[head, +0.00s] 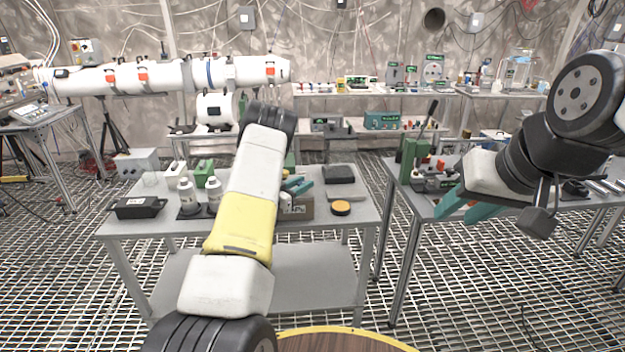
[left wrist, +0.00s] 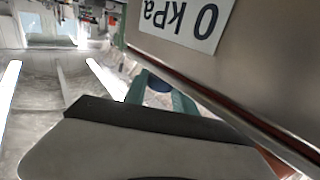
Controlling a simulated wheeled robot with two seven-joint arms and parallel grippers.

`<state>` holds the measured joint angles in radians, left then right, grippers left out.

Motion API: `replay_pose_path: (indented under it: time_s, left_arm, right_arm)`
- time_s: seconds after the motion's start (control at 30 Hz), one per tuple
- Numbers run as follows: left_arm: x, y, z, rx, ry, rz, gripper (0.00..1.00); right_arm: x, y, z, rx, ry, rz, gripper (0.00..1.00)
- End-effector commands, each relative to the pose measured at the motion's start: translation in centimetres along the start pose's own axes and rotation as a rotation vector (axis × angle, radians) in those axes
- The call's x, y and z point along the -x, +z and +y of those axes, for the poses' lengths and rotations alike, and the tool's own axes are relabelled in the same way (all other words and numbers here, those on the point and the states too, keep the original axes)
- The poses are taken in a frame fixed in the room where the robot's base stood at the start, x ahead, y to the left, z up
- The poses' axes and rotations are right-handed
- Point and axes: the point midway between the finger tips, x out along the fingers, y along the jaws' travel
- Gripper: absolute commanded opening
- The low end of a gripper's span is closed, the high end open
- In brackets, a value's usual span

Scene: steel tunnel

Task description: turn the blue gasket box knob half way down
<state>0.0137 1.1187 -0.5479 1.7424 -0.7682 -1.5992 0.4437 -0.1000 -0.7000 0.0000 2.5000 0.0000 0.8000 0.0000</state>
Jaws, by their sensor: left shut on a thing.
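In the left wrist view the gasket box (left wrist: 262,62) fills the upper right as a brownish-grey wall with a red-brown edge and an upside-down "0 kPa" label. The blue knob (left wrist: 158,83) shows small and dark between the teal fingertips of my left gripper (left wrist: 160,88), which is shut on it. Part of the knob is hidden, and its turn angle cannot be read. In the head view my left forearm covers much of this area; a brown box (head: 299,208) shows partly beside it. My right gripper (head: 456,205) hangs at the right, its teal fingers apart and empty.
The grey table (head: 335,222) also holds a black tray (head: 138,207), white bottles, a dark block (head: 339,174) and an orange-topped disc (head: 341,208). A second table with a green lever press (head: 412,155) stands right, near my right arm. The grated floor between tables is clear.

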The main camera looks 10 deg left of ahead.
Motion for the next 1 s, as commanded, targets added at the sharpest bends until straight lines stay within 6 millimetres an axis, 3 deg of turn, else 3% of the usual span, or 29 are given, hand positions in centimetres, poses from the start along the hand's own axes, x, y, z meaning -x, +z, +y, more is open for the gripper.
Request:
replay_pose_path:
  time_s: [0.03, 0.07, 0.17, 0.57, 1.0]
  left_arm:
    - [-0.1, -0.3, -0.1, -0.004, -0.002, 0.005, 0.00]
    - [-0.1, -0.3, -0.1, -0.004, -0.002, 0.006, 0.36]
    - [-0.1, -0.2, -0.1, -0.004, -0.002, 0.005, 0.54]
    - [0.7, -0.1, -0.1, -0.001, -0.003, 0.001, 0.54]
    - [7.2, -0.1, -0.1, -0.001, -0.003, 0.003, 0.54]
  right_arm:
    - [0.0, 0.0, 0.0, 0.000, 0.000, 0.000, 0.36]
    - [0.0, 0.0, 0.0, 0.000, 0.000, 0.000, 0.36]
    - [0.0, 0.0, 0.0, 0.000, 0.000, 0.000, 0.36]
    - [0.0, 0.0, 0.0, 0.000, 0.000, 0.000, 0.36]
    - [0.0, 0.0, 0.0, 0.000, 0.000, 0.000, 0.36]
